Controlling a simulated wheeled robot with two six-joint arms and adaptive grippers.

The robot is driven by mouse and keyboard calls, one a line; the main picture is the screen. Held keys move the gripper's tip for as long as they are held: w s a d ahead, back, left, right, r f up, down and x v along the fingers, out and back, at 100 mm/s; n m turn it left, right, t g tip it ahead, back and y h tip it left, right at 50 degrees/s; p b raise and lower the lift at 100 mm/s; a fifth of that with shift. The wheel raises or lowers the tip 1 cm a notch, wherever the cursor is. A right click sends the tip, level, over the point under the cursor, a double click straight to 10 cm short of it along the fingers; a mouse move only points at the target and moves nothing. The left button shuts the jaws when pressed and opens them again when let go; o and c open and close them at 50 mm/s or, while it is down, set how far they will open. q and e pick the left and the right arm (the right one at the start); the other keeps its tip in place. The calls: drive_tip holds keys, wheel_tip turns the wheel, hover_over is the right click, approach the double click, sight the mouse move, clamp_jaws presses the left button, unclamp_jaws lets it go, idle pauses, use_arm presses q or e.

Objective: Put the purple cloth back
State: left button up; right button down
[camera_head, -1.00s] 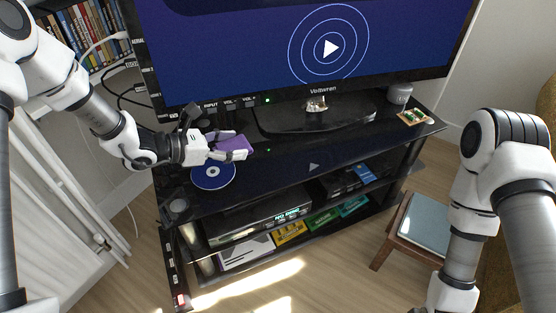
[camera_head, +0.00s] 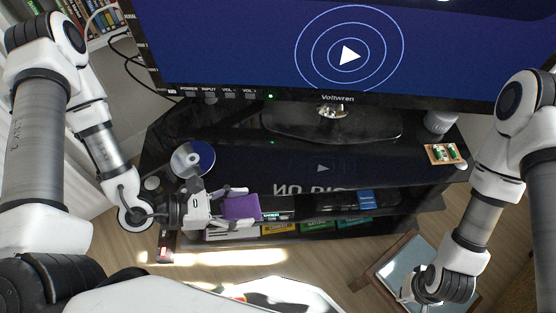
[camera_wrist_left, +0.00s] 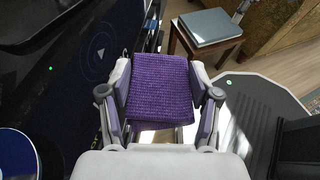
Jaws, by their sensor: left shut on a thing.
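The purple cloth (camera_head: 240,208) is a folded, woven square. My left gripper (camera_head: 248,207) is shut on it and holds it in the air in front of the stand's left half, clear of the shelves in the picture. In the left wrist view the cloth (camera_wrist_left: 160,90) lies flat between the two fingers, with its far edge towards the stool. My right gripper (camera_head: 412,289) hangs low at the right, over the stool; its fingers are too hidden to read.
The black TV stand (camera_head: 225,165) carries a disc (camera_head: 192,158), a large TV (camera_head: 340,60), a grey speaker (camera_head: 438,121) and a small card (camera_head: 446,153). Cases lie on its lower shelves. A wooden stool (camera_head: 366,276) bears a grey-blue flat item (camera_head: 400,262).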

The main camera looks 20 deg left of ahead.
use_arm(q)
drive_tip(key=shift+s+a+f, duration=0.15)
drive_tip(key=shift+s, duration=0.25)
drive_tip(key=shift+s+a+f, duration=0.1)
drive_tip(key=shift+s+a, duration=0.05)
drive_tip(key=shift+s, duration=0.2)
drive_tip(key=w+b, duration=0.2)
drive_tip(key=w+d+f+b, duration=0.1)
drive_tip(key=w+b, duration=0.2)
drive_tip(key=w+f+b, duration=0.1)
drive_tip(key=w+b, duration=0.1)
drive_tip(key=b, duration=0.1)
drive_tip(key=shift+w+d+f, duration=0.15)
drive_tip(key=shift+w+d, duration=0.1)
drive_tip(key=shift+w, duration=0.1)
hover_over(269, 173)
drive_tip(key=shift+r, duration=0.25)
wheel_tip(269, 173, down, 4)
drive_tip(key=shift+r+b, duration=0.25)
drive_tip(key=shift+b, duration=0.7)
drive_tip(key=shift+w, duration=0.1)
drive_tip(key=shift+r, duration=0.1)
use_arm(e)
wheel_tip(269, 173, down, 9)
drive_tip(key=shift+s, duration=0.15)
drive_tip(key=shift+a+f, duration=0.1)
drive_tip(key=shift+f, duration=0.05)
